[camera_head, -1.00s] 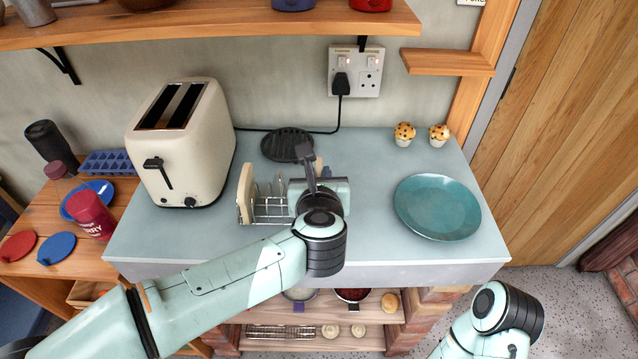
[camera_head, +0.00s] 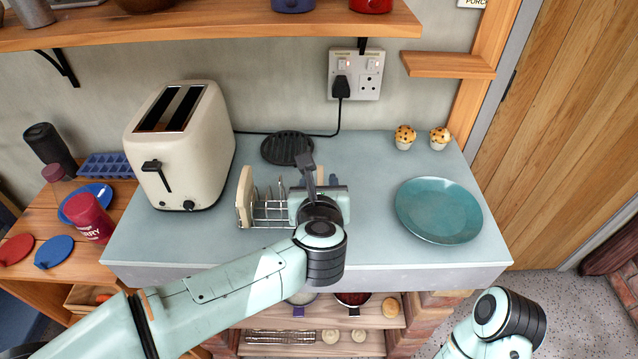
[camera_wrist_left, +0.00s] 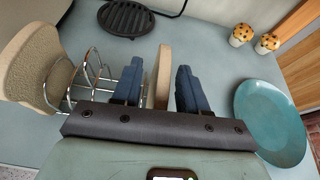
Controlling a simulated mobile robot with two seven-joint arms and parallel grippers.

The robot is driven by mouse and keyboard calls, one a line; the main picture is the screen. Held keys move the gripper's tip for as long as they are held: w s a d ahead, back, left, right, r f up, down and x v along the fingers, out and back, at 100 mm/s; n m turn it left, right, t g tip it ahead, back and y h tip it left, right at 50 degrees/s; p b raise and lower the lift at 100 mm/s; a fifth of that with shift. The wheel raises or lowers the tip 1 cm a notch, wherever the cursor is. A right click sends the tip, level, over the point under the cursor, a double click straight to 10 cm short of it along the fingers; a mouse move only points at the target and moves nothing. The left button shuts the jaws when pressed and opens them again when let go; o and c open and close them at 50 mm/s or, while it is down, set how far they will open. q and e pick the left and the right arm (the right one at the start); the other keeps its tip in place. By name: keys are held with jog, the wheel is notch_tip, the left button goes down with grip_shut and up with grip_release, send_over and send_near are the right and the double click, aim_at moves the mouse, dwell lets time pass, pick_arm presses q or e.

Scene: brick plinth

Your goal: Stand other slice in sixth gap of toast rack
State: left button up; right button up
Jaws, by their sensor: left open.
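The wire toast rack (camera_head: 268,211) stands on the counter, right of the toaster. One bread slice (camera_head: 244,196) stands upright at the rack's left end; it also shows at the left of the left wrist view (camera_wrist_left: 32,68). My left gripper (camera_head: 320,182) is over the rack's right end and hides that part in the head view. In the left wrist view its two blue fingers (camera_wrist_left: 159,88) are open, with the other slice (camera_wrist_left: 163,72) upright between them, seen edge-on. A gap shows on each side of this slice. Its foot is hidden by the gripper body. My right gripper is out of view.
A cream toaster (camera_head: 180,145) stands at the left. A dark round trivet (camera_head: 287,147) lies behind the rack. A teal plate (camera_head: 439,210) is on the right, with two muffins (camera_head: 404,137) behind it. Clear counter lies between rack and plate.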

pick_arm(q)
jog(key=shift+r, duration=0.25)
jog(key=p+v, duration=0.1)
jog(key=v, duration=1.1)
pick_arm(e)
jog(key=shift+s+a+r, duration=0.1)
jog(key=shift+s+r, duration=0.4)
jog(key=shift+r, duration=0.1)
pick_arm(q)
jog(key=shift+f, duration=0.15)
